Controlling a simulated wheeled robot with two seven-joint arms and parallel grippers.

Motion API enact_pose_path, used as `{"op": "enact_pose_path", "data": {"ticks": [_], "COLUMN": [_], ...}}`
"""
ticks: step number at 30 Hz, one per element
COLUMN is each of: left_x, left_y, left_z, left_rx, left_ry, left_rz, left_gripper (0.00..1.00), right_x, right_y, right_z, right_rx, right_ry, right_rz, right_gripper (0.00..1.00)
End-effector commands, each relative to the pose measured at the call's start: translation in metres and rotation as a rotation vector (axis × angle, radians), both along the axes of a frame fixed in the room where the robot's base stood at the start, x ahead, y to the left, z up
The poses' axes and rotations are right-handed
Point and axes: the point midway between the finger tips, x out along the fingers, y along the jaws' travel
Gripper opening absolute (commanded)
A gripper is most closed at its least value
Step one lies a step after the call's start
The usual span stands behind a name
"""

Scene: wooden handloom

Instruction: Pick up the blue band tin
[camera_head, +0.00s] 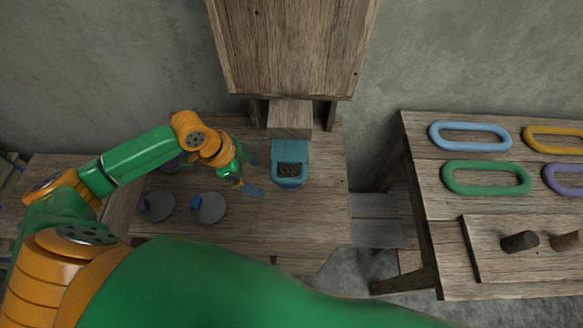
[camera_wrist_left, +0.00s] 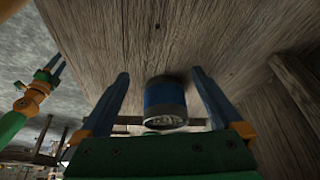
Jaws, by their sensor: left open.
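The blue band tin (camera_wrist_left: 165,100) shows in the left wrist view as a short cylinder with a wide blue band and a pale, silvery end facing the camera. It sits between the two blue fingers of my left gripper (camera_wrist_left: 165,92), with a gap on both sides. The left gripper is open and holds nothing. In the head view the left gripper (camera_head: 252,177) is over the middle of the wooden surface. I cannot clearly make out the tin there. My right gripper (camera_wrist_left: 53,70) shows small at the left of the wrist view.
A blue container (camera_head: 290,148) with dark contents stands right of the left gripper, below a wooden block (camera_head: 290,119). Grey discs (camera_head: 211,208) (camera_head: 161,207) lie to the left. A second table (camera_head: 450,279) at right holds coloured oval rings (camera_head: 447,178).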

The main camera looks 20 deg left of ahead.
Motion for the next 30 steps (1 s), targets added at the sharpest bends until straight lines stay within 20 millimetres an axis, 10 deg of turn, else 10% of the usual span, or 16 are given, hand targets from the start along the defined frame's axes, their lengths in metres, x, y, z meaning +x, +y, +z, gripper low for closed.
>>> {"op": "enact_pose_path", "data": {"ticks": [12,21,30], "left_x": [0.037,0.038,0.038], "left_y": [-0.064,-0.064,-0.064], "left_z": [0.002,-0.011,-0.011], "left_rx": [0.000,0.004,0.004], "left_ry": [0.000,0.000,0.000], "left_rz": [-0.002,0.000,0.000], "left_gripper": [1.00,0.97,0.17], "right_x": [0.000,0.000,0.001], "right_y": [0.000,0.000,-0.001], "right_z": [0.012,0.011,0.012], "right_rx": [0.000,-0.001,-0.001], "right_ry": [0.001,-0.001,-0.002], "right_rz": [0.000,0.001,0.001], "right_gripper": [0.50,0.50,0.50]}}
